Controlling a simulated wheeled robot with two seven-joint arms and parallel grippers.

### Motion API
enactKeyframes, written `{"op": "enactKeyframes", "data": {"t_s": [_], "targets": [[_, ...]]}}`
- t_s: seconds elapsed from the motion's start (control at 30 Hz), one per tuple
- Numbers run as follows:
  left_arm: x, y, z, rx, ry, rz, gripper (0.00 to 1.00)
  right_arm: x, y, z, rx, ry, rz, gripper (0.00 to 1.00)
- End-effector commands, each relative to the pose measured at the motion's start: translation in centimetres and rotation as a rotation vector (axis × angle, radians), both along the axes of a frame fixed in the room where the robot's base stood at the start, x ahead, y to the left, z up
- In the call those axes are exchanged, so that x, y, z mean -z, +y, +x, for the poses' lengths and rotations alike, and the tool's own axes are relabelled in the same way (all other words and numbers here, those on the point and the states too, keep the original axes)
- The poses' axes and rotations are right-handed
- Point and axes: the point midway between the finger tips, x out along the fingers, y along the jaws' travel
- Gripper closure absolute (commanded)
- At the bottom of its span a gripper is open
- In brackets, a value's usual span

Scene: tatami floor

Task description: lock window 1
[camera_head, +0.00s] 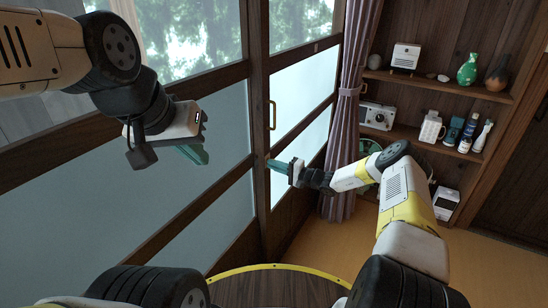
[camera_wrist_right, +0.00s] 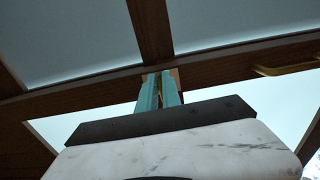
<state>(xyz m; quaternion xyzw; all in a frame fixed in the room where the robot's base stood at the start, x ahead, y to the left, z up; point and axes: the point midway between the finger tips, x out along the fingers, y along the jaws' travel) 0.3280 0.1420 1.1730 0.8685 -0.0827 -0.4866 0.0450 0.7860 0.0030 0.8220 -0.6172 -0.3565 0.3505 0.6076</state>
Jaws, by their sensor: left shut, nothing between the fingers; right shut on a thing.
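The window (camera_head: 222,112) is made of dark-framed sliding panels with frosted lower glass and clear upper glass. My right gripper (camera_head: 272,163) reaches the dark upright where the panels meet. In the right wrist view its green fingers (camera_wrist_right: 160,86) are shut on a small brass-coloured piece (camera_wrist_right: 166,88) at the frame. The fingers hide most of it, so I cannot tell its position. A brass pull handle (camera_head: 272,115) is on the frame above the right gripper, also visible in the right wrist view (camera_wrist_right: 288,68). My left gripper (camera_head: 203,153) is shut and empty in front of the left panel.
A gathered purple curtain (camera_head: 347,95) hangs right of the window. Open floor (camera_head: 385,245) lies below the shelves.

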Motion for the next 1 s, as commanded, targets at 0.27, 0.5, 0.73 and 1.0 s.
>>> {"op": "enactKeyframes", "data": {"t_s": [0.27,0.5,0.73,1.0], "targets": [[0.0,0.0,0.0,0.0,0.0,0.0,1.0,0.1,0.0,0.0,0.0,0.001,-0.002,0.7],[0.0,0.0,0.0,0.0,0.0,0.0,1.0,0.0,-0.5,-0.2,0.001,0.0,-0.001,0.7],[0.0,0.0,0.0,0.0,0.0,0.0,1.0,0.1,-3.8,-2.0,0.003,0.003,-0.001,0.7],[0.0,0.0,0.0,0.0,0.0,0.0,1.0,0.1,-6.5,-3.7,0.0,0.001,0.0,0.7]]}}
